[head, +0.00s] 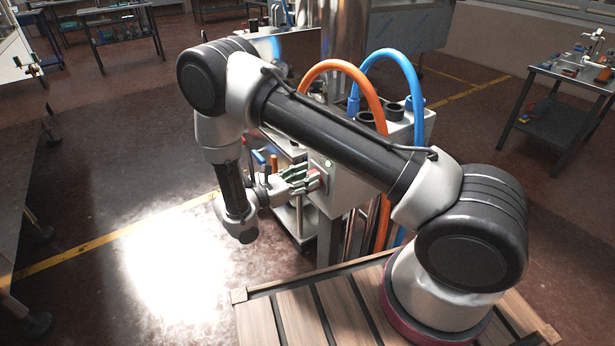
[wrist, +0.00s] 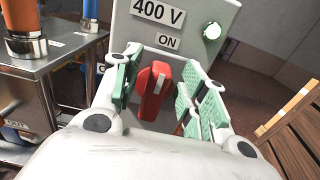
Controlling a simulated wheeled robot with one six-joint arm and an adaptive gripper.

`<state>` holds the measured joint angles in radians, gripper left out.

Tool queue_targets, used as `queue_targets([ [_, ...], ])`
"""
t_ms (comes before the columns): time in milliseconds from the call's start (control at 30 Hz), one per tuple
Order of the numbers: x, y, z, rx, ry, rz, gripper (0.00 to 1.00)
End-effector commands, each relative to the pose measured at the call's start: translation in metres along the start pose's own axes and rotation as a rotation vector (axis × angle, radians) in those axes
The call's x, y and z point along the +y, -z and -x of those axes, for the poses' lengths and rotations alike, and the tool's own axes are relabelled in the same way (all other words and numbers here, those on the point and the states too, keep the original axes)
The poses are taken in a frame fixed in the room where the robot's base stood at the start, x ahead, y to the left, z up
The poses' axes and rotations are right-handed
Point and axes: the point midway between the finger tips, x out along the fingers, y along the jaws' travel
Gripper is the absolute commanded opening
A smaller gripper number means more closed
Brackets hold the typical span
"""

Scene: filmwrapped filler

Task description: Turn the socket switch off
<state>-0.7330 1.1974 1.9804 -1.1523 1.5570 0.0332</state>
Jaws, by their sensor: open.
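The socket switch (wrist: 150,100) is a red handle with a pale stripe on the front of a grey box (wrist: 190,12). It stands nearly upright below the ON label (wrist: 167,41). A second label left of it is mostly hidden by a finger. My gripper (wrist: 162,74) is open, its green-padded fingers on either side of the red handle. Gaps show on both sides, wider on the right; contact is not clear. In the head view, my gripper (head: 306,180) is at the box front, where a little red of the switch shows between the fingers.
A 400 V label (wrist: 158,11) and a lit green lamp (wrist: 212,31) are on the box. An orange hose (head: 345,68) and a blue hose (head: 402,62) arch above it. A metal table (wrist: 50,62) stands to the left. Floor left of my arm is clear.

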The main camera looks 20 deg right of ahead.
Motion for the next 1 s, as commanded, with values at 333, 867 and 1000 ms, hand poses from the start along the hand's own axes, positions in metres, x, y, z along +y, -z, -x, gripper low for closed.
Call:
queue_targets([
  [333,0.0000,0.0000,-0.0063,0.001,0.000,0.000,0.43],
  [867,0.0005,0.0000,-0.0060,0.001,0.000,0.017,0.00],
  [1000,0.0019,0.0001,-0.0060,0.001,0.000,0.062,0.00],
])
